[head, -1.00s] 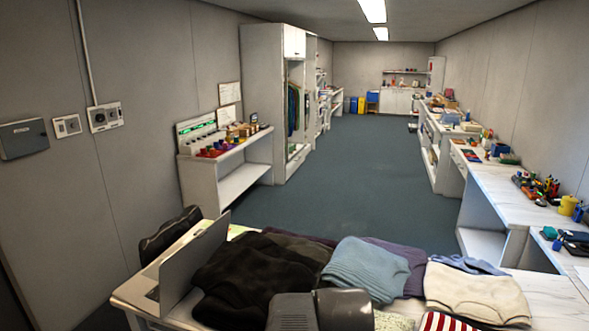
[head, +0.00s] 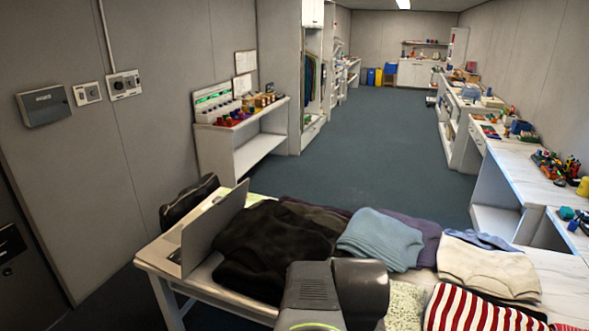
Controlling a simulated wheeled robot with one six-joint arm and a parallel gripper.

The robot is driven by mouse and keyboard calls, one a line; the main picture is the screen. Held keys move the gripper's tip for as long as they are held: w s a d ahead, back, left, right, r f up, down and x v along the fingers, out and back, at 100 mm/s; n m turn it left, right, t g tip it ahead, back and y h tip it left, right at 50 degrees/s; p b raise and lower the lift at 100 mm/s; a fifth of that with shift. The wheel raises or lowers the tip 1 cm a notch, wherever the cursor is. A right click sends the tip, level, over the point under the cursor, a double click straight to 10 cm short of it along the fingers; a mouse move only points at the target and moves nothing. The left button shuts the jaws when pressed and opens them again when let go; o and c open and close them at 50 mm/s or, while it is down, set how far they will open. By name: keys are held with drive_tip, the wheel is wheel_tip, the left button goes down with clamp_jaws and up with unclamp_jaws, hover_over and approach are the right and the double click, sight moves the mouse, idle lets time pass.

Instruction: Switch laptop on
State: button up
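The laptop (head: 214,227) stands open near the left end of the clothes-covered table in front of me. I see its grey lid from behind and the side. Only a small dark part of its base shows at the lid's lower left, and I cannot make out its screen or any power button. A grey and black part of my own arm rises at the bottom centre. My gripper is not in view.
The white table (head: 150,265) holds folded clothes: a black garment (head: 262,250), a blue one (head: 380,238), a cream one (head: 487,268) and a red-striped one (head: 478,312). A black bag (head: 188,200) is behind the laptop. Open floor (head: 370,165) lies beyond the table.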

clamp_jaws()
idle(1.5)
